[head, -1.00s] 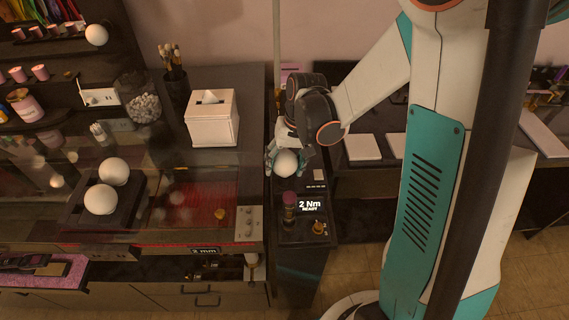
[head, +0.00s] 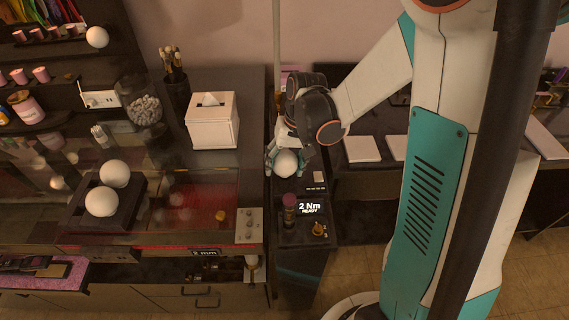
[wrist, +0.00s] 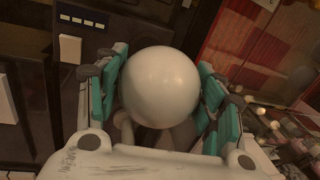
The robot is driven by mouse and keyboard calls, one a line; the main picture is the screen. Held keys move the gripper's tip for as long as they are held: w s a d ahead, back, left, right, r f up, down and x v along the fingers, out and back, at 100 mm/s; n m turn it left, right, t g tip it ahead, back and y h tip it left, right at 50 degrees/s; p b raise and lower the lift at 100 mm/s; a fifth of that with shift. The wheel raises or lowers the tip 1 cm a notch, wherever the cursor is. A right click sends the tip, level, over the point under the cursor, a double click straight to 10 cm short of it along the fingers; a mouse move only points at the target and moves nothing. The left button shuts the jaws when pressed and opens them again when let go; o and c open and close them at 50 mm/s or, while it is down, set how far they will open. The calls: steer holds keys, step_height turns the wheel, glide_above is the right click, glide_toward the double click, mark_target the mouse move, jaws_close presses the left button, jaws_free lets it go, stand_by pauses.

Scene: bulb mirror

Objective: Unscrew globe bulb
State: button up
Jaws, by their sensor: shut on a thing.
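A white globe bulb (head: 286,162) is at the far end of the narrow dark stand (head: 300,262). My gripper (head: 285,160) reaches down from behind and is shut around it. In the wrist view the bulb (wrist: 160,85) fills the space between the teal finger pads, left and right. Its base and any socket are hidden below the globe, so I cannot tell if it is threaded in. A small display reading "2 Nm READY" (head: 309,208) is on the stand in front of the bulb.
Two white globes (head: 101,201) sit in a black tray (head: 125,215) on the glass counter to the left. A white tissue box (head: 213,122) and a brush cup (head: 176,92) stand behind. A pink-topped cylinder (head: 289,209) and a brass fitting (head: 319,229) stand near the display.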

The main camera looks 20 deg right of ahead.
mark_target(285, 154)
steer(key=shift+r, duration=0.15)
steer(key=shift+r+p, duration=1.25)
steer(key=shift+r, duration=0.55)
steer(key=shift+c, duration=0.5)
